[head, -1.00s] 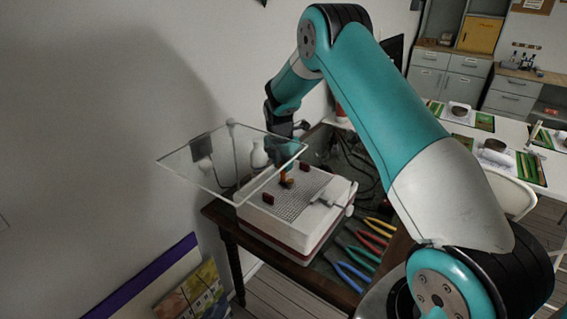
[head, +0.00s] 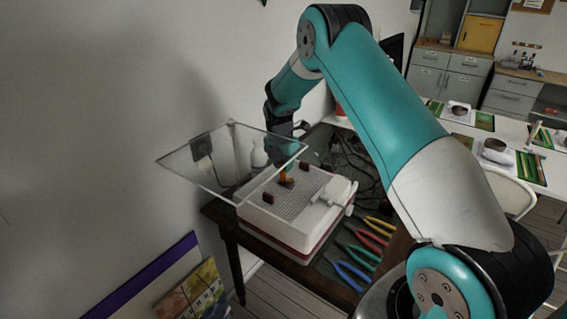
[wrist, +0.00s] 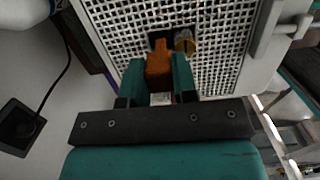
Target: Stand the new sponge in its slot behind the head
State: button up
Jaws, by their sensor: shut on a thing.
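The orange sponge (wrist: 158,66) is between the two teal fingers of my gripper (wrist: 159,78), which is shut on it. In the wrist view its far end is at the dark slot (wrist: 155,36) in the white grid. I cannot tell whether the end is inside the slot or just above it. The brass head (wrist: 184,42) stands close to the right of the sponge. In the head view the sponge (head: 287,181) shows small under my gripper (head: 284,168), over the grinder (head: 322,218); the slot is hard to make out there.
A clear shield (head: 205,177) stands at the grinder's left. Two dark red blocks, one front (head: 268,199) and one back (head: 304,167), sit on the grid. Coloured pliers (head: 366,240) lie to the right. A white bottle (head: 259,155) and cables are behind.

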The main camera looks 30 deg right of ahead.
jog(key=shift+f+b, duration=0.7)
jog(key=shift+f, duration=0.6)
dwell(0.6)
jog(key=o, duration=1)
jog(key=shift+c, duration=0.2)
jog(key=shift+r, duration=0.15)
jog(key=shift+r+p, duration=2.65)
jog(key=shift+r, duration=0.75)
